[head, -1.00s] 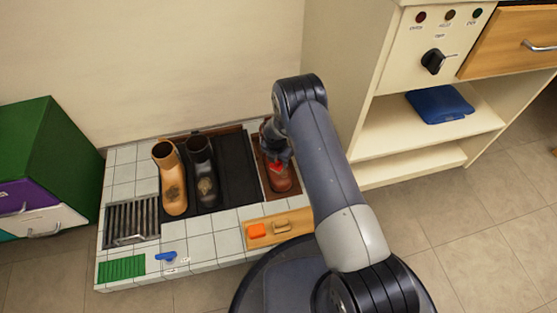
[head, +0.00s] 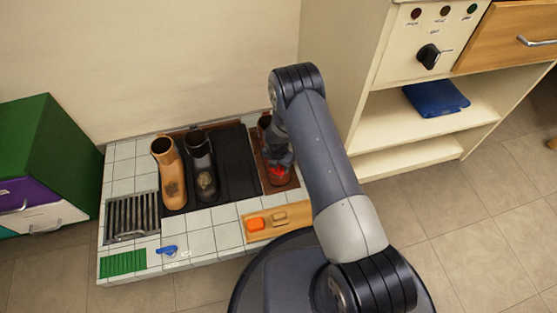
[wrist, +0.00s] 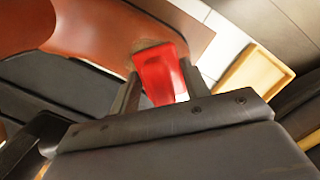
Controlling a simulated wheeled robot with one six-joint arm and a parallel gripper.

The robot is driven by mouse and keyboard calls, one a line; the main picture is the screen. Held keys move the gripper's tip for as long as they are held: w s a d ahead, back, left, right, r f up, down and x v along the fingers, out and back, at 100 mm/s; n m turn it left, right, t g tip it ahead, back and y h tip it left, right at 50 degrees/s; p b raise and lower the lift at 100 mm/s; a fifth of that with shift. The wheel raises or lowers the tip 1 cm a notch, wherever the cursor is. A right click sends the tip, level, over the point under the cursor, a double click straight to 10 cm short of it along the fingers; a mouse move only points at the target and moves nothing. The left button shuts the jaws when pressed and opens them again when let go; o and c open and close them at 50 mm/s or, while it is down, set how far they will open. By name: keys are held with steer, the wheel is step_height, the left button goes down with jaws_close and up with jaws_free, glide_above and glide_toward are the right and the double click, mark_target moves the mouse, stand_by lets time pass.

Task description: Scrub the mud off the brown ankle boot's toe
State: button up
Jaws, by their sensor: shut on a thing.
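The brown ankle boot (head: 281,181) stands at the right end of the tiled platform, its toe toward me and its upper part largely hidden by my arm. My gripper (head: 279,160) is over its toe, shut on a red scrubber (head: 277,171). In the wrist view the red scrubber (wrist: 160,73) sits between both fingers. Its far end meets a small dull mud patch (wrist: 147,45) on the reddish-brown surface (wrist: 100,30). It looks in contact, but the exact contact is hard to tell.
A cabinet (head: 340,70) stands close on the right.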

steer(key=shift+s+d, duration=0.2)
steer(key=shift+s, duration=0.75)
steer(key=shift+f, duration=0.15)
steer(key=shift+w+a+b, duration=0.25)
steer(key=shift+w+b, duration=0.5)
steer(key=shift+w, duration=0.35)
steer(key=shift+w+a+b, duration=0.2)
steer(key=shift+w+b, duration=0.55)
steer(key=shift+w, duration=0.35)
steer(key=shift+w+a+r+b, duration=0.1)
steer(key=shift+w+b, duration=0.25)
steer(key=shift+w, duration=0.2)
steer(key=shift+w+a+r+b, duration=0.1)
steer(key=shift+w+b, duration=0.25)
steer(key=shift+w, duration=0.2)
steer(key=shift+r, duration=0.1)
steer(key=shift+r+p, duration=1.85)
steer(key=shift+r, duration=1.05)
steer(key=shift+r+p, duration=0.8)
steer(key=shift+r, duration=0.7)
